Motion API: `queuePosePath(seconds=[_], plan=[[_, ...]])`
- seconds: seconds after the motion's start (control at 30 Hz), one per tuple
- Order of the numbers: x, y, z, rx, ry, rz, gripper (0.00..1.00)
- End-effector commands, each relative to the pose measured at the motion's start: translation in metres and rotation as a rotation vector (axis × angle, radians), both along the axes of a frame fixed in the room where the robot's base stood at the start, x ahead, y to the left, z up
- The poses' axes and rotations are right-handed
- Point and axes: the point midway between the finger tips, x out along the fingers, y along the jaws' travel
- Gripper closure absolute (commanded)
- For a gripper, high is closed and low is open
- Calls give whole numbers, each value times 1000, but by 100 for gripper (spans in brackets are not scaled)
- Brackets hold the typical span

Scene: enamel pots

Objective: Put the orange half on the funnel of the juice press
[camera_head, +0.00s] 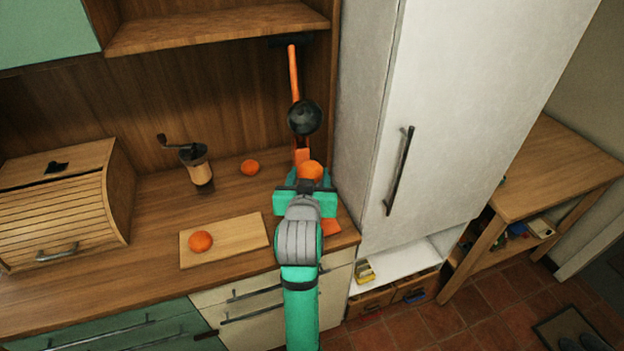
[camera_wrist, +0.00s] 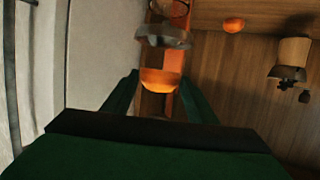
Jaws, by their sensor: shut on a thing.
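The juice press has an upright orange lever (camera_head: 294,75), a dark round dome (camera_head: 304,117) and an orange base partly hidden behind my gripper. In the wrist view its grey bowl-like part (camera_wrist: 162,38) shows just beyond the fingertips; I cannot tell surely whether this is the funnel or the dome. The orange half (camera_head: 311,169) is between the fingers of my gripper (camera_head: 304,188), in front of and below the dome. My gripper is shut on it. In the wrist view the orange half (camera_wrist: 160,80) sits between both fingertips, apparently short of the grey part.
A cutting board (camera_head: 245,236) holds another orange piece (camera_head: 200,241). A further orange (camera_head: 250,167) and a coffee grinder (camera_head: 196,166) stand left of the press. A bread box (camera_head: 60,215) is at far left. The white fridge (camera_head: 375,130) stands close on the right.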

Motion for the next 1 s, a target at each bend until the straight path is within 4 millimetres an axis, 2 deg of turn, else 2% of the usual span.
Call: queuePosePath(seconds=[0.17,0.4,0.5,0.9,0.93,1.0], plan=[[3,-1,-10,0,0,1,70],[5,-3,-40,0,3,0,70],[5,-2,-47,1,1,0,70],[6,-1,-50,1,-1,2,70],[6,-1,-50,1,-1,2,43],[6,-1,-50,1,-1,2,29]])
